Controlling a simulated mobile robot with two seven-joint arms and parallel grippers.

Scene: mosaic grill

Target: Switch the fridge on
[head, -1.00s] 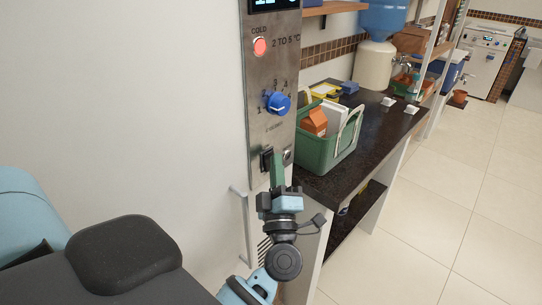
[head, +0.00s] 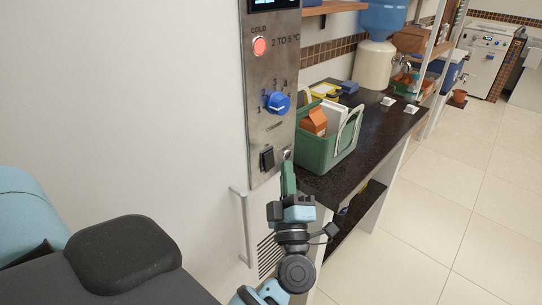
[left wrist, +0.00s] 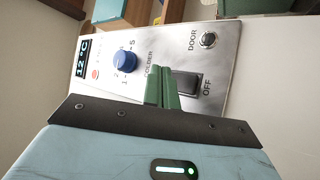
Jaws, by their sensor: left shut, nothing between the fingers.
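The fridge's steel control panel (head: 272,100) stands upright in the middle of the head view. It carries a black rocker switch (head: 267,159) low down, a blue dial (head: 278,103) and a red lamp (head: 260,46). My left gripper (head: 288,165) is shut and empty, its green fingers just right of the switch in the head view. In the left wrist view the fingers (left wrist: 163,88) overlap part of the switch (left wrist: 188,84), with "OFF" printed beside it. Contact cannot be told. A display (left wrist: 82,58) reads 12 °C. My right gripper is out of view.
A round "DOOR" button or lock (left wrist: 208,39) sits near the switch. A vertical handle (head: 241,225) is below left of the panel. A dark counter (head: 385,125) with a green crate (head: 318,153) stands close on the right. The tiled floor (head: 440,220) is clear.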

